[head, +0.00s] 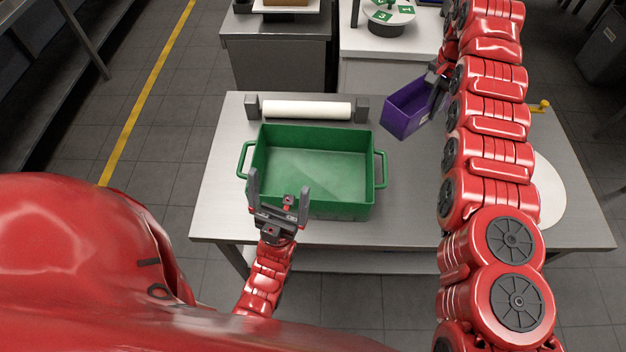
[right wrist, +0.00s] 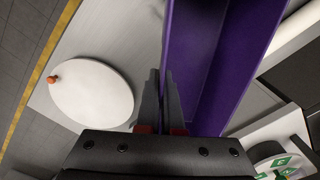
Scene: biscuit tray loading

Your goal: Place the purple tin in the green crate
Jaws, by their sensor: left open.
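The purple tin (head: 408,110) is an open box, tilted and held up beyond the right back corner of the green crate. My right gripper (head: 437,84) is shut on the tin's wall. In the right wrist view the tin (right wrist: 215,65) lies against the fingers of the right gripper (right wrist: 163,100). The green crate (head: 312,135) stands on the table with a handle at each side, and its visible floor is empty. My left gripper (head: 279,190) is open and empty, in front of the crate's near left part and overlapping it in the head view.
The steel table (head: 225,150) bears a white roll (head: 306,110) on a grey holder behind the crate. A white round board (head: 550,190) lies on the right, partly hidden by my right arm. A white counter (head: 385,72) with a round stand is behind the table.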

